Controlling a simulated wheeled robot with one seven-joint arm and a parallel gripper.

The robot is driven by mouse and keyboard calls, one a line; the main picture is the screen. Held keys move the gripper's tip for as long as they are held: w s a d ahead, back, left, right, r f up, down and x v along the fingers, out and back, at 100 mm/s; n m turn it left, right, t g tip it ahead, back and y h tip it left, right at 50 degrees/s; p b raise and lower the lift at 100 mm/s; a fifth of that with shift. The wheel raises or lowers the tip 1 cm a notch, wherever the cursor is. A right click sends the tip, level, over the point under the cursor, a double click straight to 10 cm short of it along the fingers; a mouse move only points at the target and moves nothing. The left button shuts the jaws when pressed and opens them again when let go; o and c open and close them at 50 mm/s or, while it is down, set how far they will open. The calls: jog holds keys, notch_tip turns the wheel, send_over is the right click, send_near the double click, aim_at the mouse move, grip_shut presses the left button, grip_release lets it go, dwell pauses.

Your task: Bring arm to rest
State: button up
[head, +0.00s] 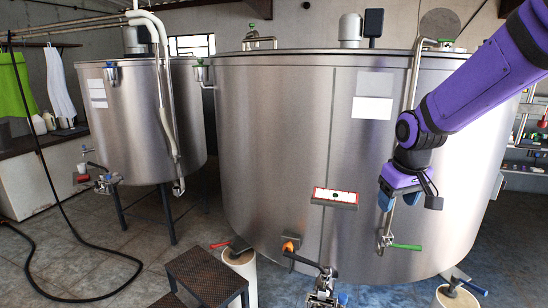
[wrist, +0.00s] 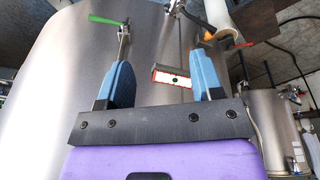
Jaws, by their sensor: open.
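My purple arm reaches in from the upper right in the head view, and my gripper (head: 404,203) points down in front of the large steel tank (head: 275,130). In the wrist view my gripper (wrist: 160,82) has its two blue fingers spread wide apart, with nothing between them that I can see held. The tank's curved wall (wrist: 60,70) lies beyond the fingers. A small red-framed white plate (head: 335,197) is on the tank wall to the left of my gripper; it also shows behind the fingers in the wrist view (wrist: 172,78).
A pipe with a green-handled valve (head: 405,247) runs down the tank close below my gripper. A brown step (head: 205,275) and a valve assembly (head: 322,290) stand at the front. A smaller tank (head: 140,130) is at left, and a black hose (head: 75,225) lies on the floor.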

jog(key=s+d+r+m+t, duration=0.1)
jog(key=s+r, duration=0.4)
jog(key=s, duration=0.7)
jog(key=s+d+r+m+t, duration=0.1)
jog(key=s+r, duration=0.5)
jog(key=s, duration=0.7)
jog(key=shift+d+m+t, duration=0.15)
jog(key=shift+m+t, duration=0.15)
jog(key=shift+m, duration=0.1)
